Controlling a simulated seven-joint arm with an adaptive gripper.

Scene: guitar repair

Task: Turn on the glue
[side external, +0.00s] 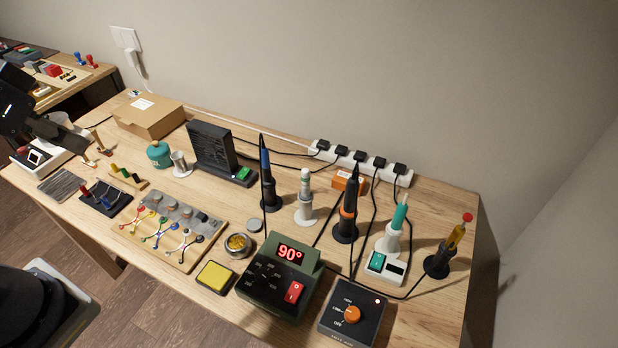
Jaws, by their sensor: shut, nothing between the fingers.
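No label reading glue is legible, so I cannot tell for sure which device it is. A teal-tipped tool (399,218) stands upright in a white holder. In front of it is a small white box (398,275) with a green switch (377,262). The switch's position is too small to tell. An amber tool with a red cap (456,237) leans in a dark holder at the right. My gripper (82,146) is at the far left, shut and empty, above the table's left end and far from these tools.
A green station (280,277) showing 90° has a red switch. A black box (353,318) with an orange dial stands front right. Other upright tools, cables and a power strip (362,160) crowd the back. A wiring board (170,232) and cardboard box (148,116) lie left.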

